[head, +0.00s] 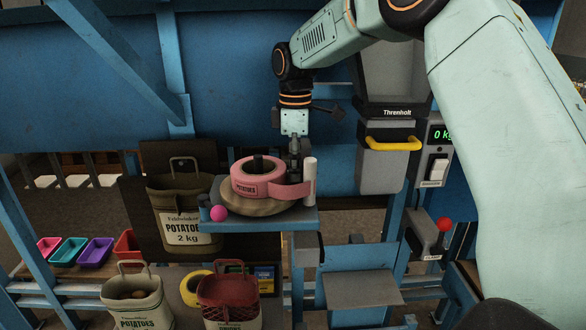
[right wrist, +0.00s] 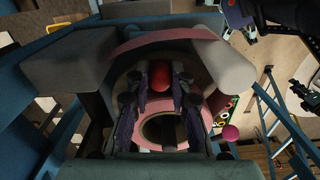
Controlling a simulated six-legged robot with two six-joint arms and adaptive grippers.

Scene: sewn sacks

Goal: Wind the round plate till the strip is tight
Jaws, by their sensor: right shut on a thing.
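A round tan plate (head: 236,206) lies on a small blue-grey shelf (head: 258,224), partly under a pink roll (head: 252,184) marked POTATOES. A pink strip (head: 289,191) runs from the roll to a pale upright post (head: 309,178) on its right. In the right wrist view the strip (right wrist: 165,38) looks bowed; I cannot tell how tight it is. My right gripper (head: 295,160) points down at the back right of the roll. In the right wrist view its fingers (right wrist: 160,95) are shut on a red knob (right wrist: 160,75). The knob's base is hidden. My left gripper is not in view.
A pink ball (head: 219,213) sits at the shelf's left edge. A grey hopper with a yellow handle (head: 393,143) and a red-knobbed lever (head: 444,225) stand right.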

